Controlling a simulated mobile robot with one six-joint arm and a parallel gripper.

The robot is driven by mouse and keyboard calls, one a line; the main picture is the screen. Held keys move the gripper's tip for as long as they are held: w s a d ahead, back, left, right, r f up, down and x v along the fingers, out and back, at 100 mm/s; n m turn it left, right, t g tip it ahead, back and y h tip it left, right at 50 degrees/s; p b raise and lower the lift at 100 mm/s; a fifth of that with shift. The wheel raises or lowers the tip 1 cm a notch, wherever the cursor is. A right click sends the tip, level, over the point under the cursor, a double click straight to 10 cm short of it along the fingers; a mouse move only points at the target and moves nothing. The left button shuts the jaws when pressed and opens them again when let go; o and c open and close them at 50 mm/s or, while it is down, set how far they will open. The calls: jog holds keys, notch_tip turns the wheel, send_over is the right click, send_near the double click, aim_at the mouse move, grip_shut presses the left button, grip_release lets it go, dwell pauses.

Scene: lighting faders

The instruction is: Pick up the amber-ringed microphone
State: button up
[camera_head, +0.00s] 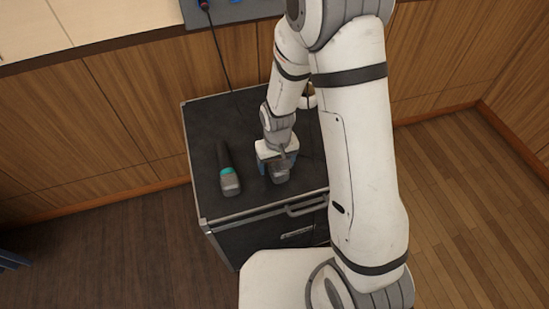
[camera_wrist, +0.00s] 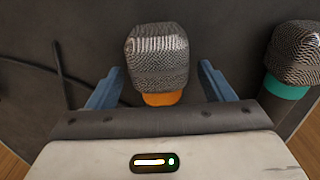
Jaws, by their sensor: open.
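The amber-ringed microphone (camera_wrist: 157,62) has a silver mesh head and an orange ring, seen in the wrist view. Its head lies between the two blue fingers of my gripper (camera_wrist: 158,88), with a gap on each side. My gripper is open; its body hides the microphone's handle in that view. In the head view, my gripper (camera_head: 275,165) is over the dark case top, and the microphone's grey head (camera_head: 280,176) shows just below it. The rest of the microphone is hidden by my arm there.
A teal-ringed microphone (camera_head: 228,172) lies to the left on the same black case (camera_head: 205,125); it also shows at the right of the wrist view (camera_wrist: 292,75). A dark cable (camera_wrist: 60,60) lies at the left. A wooden counter (camera_head: 130,15) stands behind.

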jog(key=shift+c, duration=0.5)
jog(key=c, duration=1.1)
jog(key=shift+c, duration=0.2)
